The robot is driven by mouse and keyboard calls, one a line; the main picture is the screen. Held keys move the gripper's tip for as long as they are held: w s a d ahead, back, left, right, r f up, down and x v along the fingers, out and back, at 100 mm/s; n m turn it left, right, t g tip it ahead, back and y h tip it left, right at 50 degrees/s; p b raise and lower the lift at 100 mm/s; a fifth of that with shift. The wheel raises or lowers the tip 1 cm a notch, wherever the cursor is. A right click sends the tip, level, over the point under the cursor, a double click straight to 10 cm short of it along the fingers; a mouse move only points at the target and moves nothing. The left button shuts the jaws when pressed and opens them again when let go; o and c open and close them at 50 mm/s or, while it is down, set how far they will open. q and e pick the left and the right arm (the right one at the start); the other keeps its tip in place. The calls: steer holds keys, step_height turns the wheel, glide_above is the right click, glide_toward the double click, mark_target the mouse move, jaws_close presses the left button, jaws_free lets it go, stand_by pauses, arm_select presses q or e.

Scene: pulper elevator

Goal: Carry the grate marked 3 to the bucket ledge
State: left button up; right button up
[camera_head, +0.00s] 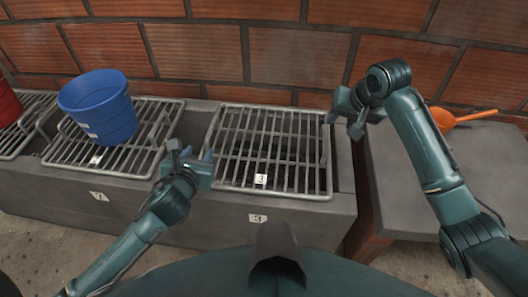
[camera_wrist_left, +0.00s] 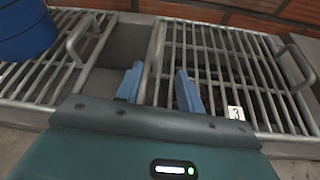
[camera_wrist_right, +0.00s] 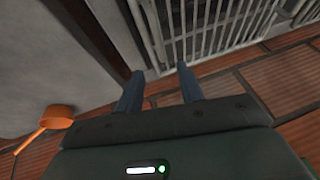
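The grate marked 3 (camera_head: 261,179) is a grey metal grid lying flat over a dark opening in the concrete trough, with a raised handle at each side. It also shows in the left wrist view (camera_wrist_left: 236,113) and in part in the right wrist view (camera_wrist_right: 215,32). My left gripper (camera_head: 197,155) is open at the grate's left handle, which appears between its fingers in the left wrist view. My right gripper (camera_head: 342,122) is open near the right handle; whether that handle lies between its fingers is unclear. A blue bucket (camera_head: 98,105) stands on the neighbouring grate to the left.
The neighbouring grate (camera_head: 60,155) has its own handles. A red bucket (camera_head: 8,105) is at the far left. A grey table (camera_head: 400,165) stands right of the trough, with an orange ladle (camera_head: 442,120) at its back. A brick wall (camera_head: 290,55) closes off the back.

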mark_target(325, 133)
arm_select(q)
steer(key=shift+w+a+f+m, duration=0.1)
steer(key=shift+w+f+m, duration=0.1)
steer(key=shift+w+m, duration=0.1)
steer(key=shift+r, duration=0.15)
arm_select(e)
steer(key=shift+w+d+r, duration=0.1)
steer(key=shift+w+r, duration=0.1)
